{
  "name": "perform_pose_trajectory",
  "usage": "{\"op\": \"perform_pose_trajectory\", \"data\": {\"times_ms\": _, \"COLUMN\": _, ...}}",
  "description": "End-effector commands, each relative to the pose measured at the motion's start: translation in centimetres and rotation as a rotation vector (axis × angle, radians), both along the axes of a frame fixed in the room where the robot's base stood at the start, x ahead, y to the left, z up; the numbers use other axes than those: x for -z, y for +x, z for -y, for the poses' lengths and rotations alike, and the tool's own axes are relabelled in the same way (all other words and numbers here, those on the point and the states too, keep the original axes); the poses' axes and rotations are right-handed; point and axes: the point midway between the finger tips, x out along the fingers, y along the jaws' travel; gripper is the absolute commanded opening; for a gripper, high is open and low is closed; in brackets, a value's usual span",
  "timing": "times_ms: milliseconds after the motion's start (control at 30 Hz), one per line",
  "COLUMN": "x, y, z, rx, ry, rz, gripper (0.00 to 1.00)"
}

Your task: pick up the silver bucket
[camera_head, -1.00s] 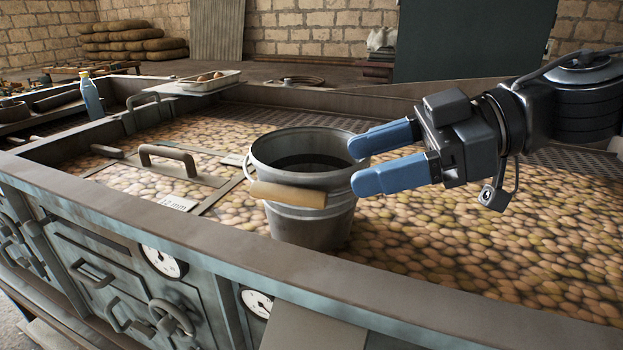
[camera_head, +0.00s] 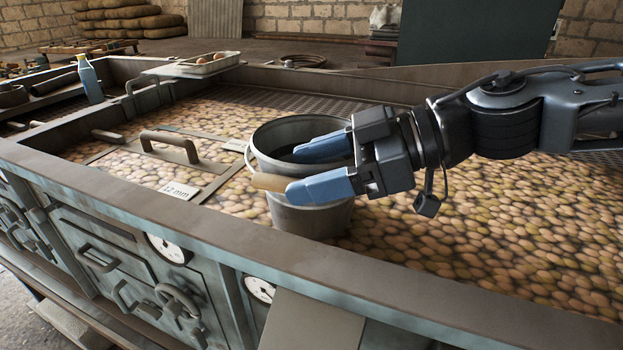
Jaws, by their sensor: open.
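The silver bucket (camera_head: 306,219) stands upright on the pebble-like bed inside the long metal trough. Its wooden handle grip (camera_head: 268,182) hangs down at the front left side of the rim. My gripper (camera_head: 302,170) comes in from the right with its blue fingers apart and pointing left. The far finger overlaps the bucket's mouth and the near finger lies in front of the bucket's near side. The near fingertip overlaps the right end of the wooden grip. I cannot tell whether either finger touches the bucket. The fingers hide part of the rim and right wall.
A lid with a handle (camera_head: 170,146) and a "12 mm" label (camera_head: 179,190) lies left of the bucket. The trough's front edge (camera_head: 230,236) runs close before it.

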Motion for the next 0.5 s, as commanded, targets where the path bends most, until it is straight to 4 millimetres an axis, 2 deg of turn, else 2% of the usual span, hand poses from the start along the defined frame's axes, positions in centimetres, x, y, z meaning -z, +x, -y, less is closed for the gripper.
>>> {"op": "perform_pose_trajectory", "data": {"times_ms": 67, "x": 0.00, "y": 0.00, "z": 0.01, "rx": 0.000, "ry": 0.000, "rz": 0.000, "gripper": 0.61}}
{"op": "perform_pose_trajectory", "data": {"times_ms": 500, "x": 0.02, "y": -0.02, "z": 0.03, "rx": -0.001, "ry": 0.000, "rz": 0.001, "gripper": 0.19}}
